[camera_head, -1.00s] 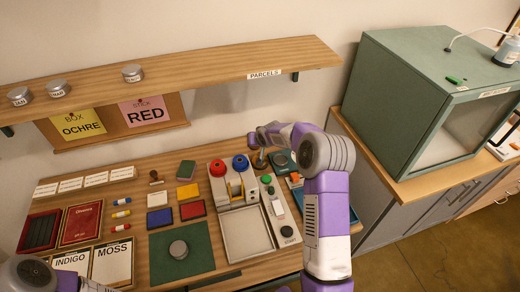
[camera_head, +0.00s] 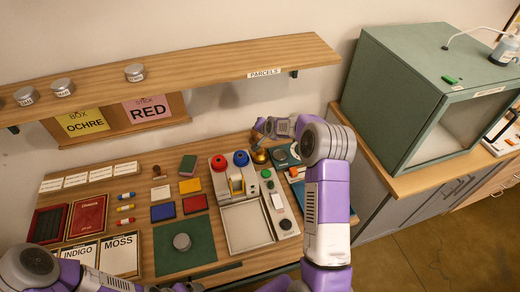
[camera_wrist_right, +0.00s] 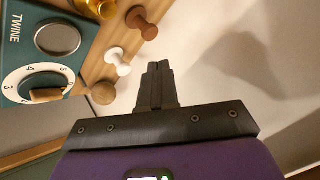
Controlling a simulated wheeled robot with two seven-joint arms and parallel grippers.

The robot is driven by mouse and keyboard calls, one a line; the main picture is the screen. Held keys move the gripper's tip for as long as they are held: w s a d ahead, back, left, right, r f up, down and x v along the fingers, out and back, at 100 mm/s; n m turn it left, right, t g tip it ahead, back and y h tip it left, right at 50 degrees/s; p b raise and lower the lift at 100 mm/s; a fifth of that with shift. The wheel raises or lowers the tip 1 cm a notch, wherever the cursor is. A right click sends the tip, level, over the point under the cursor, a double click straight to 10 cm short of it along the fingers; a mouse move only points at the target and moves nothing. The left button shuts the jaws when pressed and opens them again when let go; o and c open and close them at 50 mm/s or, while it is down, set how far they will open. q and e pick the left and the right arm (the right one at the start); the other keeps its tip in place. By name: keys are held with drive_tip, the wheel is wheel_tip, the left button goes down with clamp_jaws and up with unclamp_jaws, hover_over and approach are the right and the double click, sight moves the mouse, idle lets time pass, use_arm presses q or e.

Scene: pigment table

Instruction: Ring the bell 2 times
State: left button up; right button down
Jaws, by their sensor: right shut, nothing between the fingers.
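The bell (camera_head: 259,156) is a small brass-coloured thing at the back right of the table, left of a round dark dial unit. A gold edge of what looks like the bell (camera_wrist_right: 101,8) shows at the top of the right wrist view. My right gripper (camera_head: 256,141) is close to the bell in the head view, apparently above it. In the right wrist view its narrow dark fingers (camera_wrist_right: 158,66) are together and empty, apart from the gold thing. My left arm (camera_head: 30,262) enters at the bottom left; its gripper is out of the picture.
A teal twine unit (camera_wrist_right: 52,40) with a dial and several wooden and white knobs (camera_wrist_right: 118,57) lie near the right fingers. A station with red and blue knobs (camera_head: 228,185) stands left of the bell. The parcels shelf (camera_head: 215,62) runs above; a green cabinet (camera_head: 395,100) stands right.

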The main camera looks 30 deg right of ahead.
drive_tip(key=b, duration=0.5)
hover_over(261, 151)
wheel_tip(261, 151, down, 8)
drive_tip(key=shift+w+d, duration=0.1)
drive_tip(key=shift+f, duration=0.35)
idle(1.5)
drive_tip(key=shift+f+b, duration=0.4)
drive_tip(key=shift+b, duration=0.4)
drive_tip(key=shift+f+b, duration=0.6)
idle(0.3)
drive_tip(key=shift+r, duration=0.1)
drive_tip(key=shift+r+p, duration=0.45)
drive_tip(key=shift+r, duration=0.45)
drive_tip(key=shift+r+p, duration=1.3)
drive_tip(key=shift+r, duration=1.25)
